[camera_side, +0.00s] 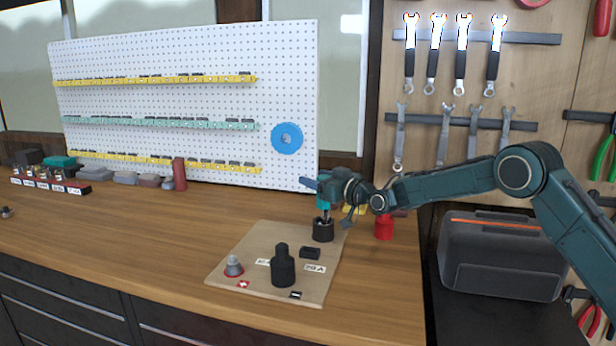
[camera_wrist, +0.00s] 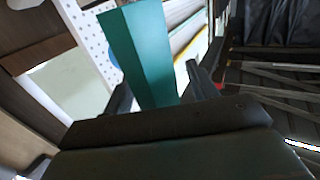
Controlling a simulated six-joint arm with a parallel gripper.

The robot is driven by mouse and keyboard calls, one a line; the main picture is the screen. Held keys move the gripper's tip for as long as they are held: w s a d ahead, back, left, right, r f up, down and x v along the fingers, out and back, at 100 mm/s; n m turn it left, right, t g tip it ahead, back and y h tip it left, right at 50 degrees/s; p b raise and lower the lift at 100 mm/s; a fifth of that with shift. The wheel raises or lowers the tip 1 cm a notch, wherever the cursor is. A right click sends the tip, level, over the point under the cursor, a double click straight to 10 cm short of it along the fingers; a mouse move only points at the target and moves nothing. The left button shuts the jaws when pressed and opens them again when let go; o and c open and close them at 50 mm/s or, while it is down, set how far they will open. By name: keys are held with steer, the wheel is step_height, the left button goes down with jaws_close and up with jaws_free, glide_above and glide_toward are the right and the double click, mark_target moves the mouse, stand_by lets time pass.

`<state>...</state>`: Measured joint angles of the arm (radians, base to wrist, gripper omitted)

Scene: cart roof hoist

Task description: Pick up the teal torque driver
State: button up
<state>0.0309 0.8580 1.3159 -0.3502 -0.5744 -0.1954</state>
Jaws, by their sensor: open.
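The teal torque driver (camera_side: 323,203) stands upright in a black round holder (camera_side: 323,231) at the back of the wooden board in the side view. My gripper (camera_side: 328,200) is at the driver's upper part, with one finger to each side. In the wrist view, the driver's flat-sided teal handle (camera_wrist: 148,55) rises between the two dark fingers of my gripper (camera_wrist: 158,88). The fingers are spread open, with the handle nearer the left one. My gripper hides part of the driver in the side view. I cannot tell whether either finger touches it.
A red cup (camera_side: 384,228) stands close on the right.

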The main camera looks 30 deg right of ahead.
jaws_close()
stand_by(0.3)
steer(key=shift+r, duration=0.15)
step_height(320, 180, up, 20)
stand_by(0.7)
steer(key=shift+a, duration=0.1)
stand_by(0.5)
